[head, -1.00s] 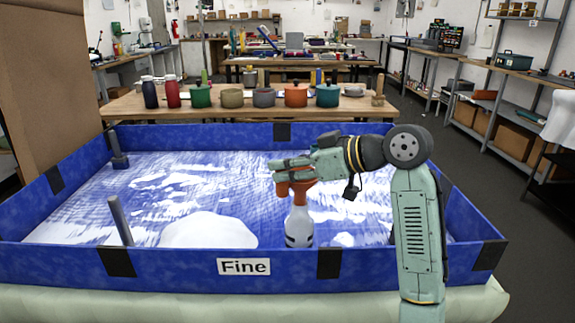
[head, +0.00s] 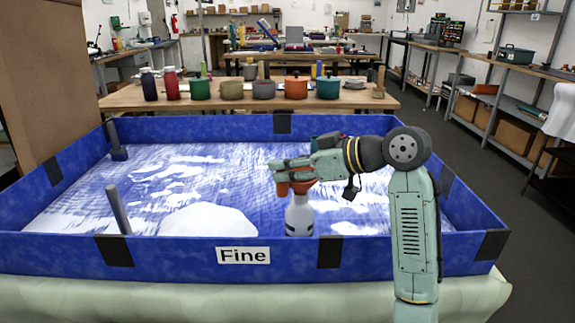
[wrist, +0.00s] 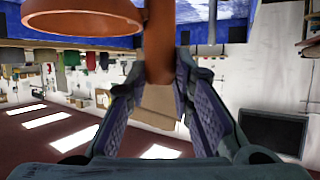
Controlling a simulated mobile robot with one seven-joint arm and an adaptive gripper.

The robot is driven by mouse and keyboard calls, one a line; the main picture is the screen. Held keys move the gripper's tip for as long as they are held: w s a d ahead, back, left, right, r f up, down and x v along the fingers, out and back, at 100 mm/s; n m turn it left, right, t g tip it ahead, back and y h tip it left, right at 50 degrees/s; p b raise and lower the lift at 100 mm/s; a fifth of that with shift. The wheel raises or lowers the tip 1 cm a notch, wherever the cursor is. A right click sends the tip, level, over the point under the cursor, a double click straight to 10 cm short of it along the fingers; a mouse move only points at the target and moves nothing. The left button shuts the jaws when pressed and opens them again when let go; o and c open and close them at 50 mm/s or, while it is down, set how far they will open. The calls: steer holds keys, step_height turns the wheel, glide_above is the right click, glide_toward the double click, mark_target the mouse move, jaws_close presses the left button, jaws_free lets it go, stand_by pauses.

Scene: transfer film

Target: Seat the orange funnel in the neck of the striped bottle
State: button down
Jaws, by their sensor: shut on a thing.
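The orange funnel (head: 297,187) is just under my gripper (head: 279,168) in the head view, directly above the striped bottle. In the wrist view the funnel's round rim (wrist: 80,22) is at upper left, and an orange part (wrist: 159,45) runs down between the two fingers of my gripper (wrist: 160,105), which is shut on it. The striped bottle (head: 299,217) is white with a dark band low down and stands upright in the blue tray. The funnel overlaps the bottle's top in the picture; I cannot tell whether the spout is inside the neck.
The blue-walled tray (head: 180,250) has a "Fine" label (head: 243,255) and white patches on its floor. A grey post (head: 118,209) stands at its left, another (head: 117,140) at the back left corner. A wooden table (head: 240,102) with pots lies beyond.

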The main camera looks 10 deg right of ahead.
steer(key=shift+f, duration=0.15)
steer(key=c, duration=1.3)
jaws_free()
